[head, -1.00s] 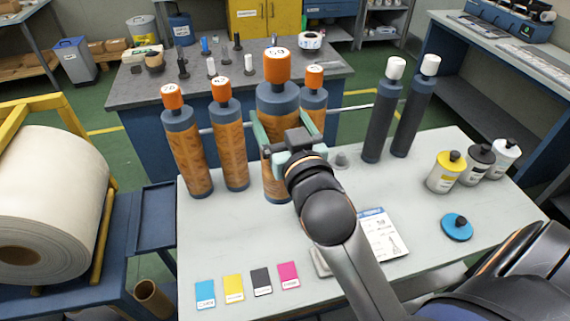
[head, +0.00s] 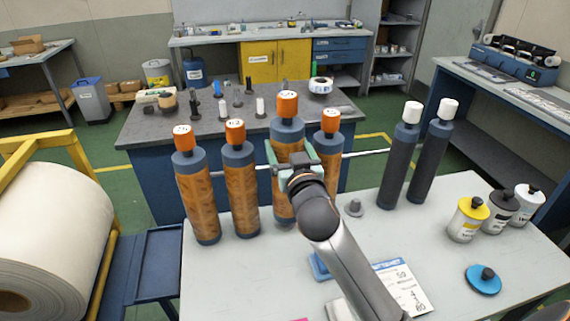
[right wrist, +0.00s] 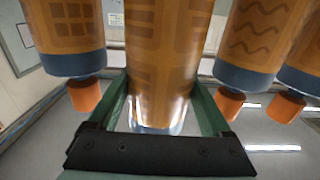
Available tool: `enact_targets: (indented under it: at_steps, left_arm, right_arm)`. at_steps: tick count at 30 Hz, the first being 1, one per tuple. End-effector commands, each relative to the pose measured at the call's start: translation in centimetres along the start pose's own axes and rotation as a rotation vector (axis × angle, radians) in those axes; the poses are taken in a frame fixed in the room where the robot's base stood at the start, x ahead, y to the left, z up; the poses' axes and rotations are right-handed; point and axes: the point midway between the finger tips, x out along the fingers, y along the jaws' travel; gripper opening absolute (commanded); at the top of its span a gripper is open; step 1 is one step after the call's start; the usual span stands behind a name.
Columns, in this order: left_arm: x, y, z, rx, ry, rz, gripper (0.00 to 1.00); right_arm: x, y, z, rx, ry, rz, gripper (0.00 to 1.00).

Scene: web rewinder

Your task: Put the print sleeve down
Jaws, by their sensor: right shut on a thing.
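The print sleeve (head: 288,132) is an orange patterned cylinder with grey-blue ends and an orange cap. It stands upright in the row of similar sleeves on the light table. My right gripper (head: 291,160) is shut on its upper part. In the right wrist view the held sleeve (right wrist: 158,60) runs between the green jaws (right wrist: 160,115). My left gripper is not in view.
Other orange sleeves (head: 196,195) (head: 240,185) (head: 330,150) stand close on both sides. Dark rollers (head: 400,165), a grey peg (head: 354,207), ink cans (head: 468,218) and a blue lid (head: 484,279) are to the right. A printed sheet (head: 405,288) lies in front.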

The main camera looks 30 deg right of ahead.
Motion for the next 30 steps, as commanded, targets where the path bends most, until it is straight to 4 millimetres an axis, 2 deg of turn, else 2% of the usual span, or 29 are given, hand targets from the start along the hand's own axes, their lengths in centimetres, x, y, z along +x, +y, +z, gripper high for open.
enact_targets:
  at_steps: [3, 10, 16, 29, 30]
  left_arm:
    - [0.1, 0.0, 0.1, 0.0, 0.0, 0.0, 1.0]
    - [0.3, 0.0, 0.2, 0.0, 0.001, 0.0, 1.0]
    - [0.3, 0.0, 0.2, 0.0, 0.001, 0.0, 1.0]
    - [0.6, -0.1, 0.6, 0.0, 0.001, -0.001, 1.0]
    - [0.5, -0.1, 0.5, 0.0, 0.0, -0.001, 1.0]
  right_arm:
    - [1.3, 0.1, 1.4, -0.001, 0.006, 0.0, 0.06]
    - [2.6, 0.1, 2.9, -0.001, 0.006, -0.001, 0.06]
    - [2.5, 0.0, 5.5, -0.001, 0.005, -0.002, 0.06]
    - [2.5, 0.0, 6.2, 0.001, 0.007, -0.002, 0.06]
    - [2.4, 0.0, 6.2, 0.0, 0.003, -0.002, 0.87]
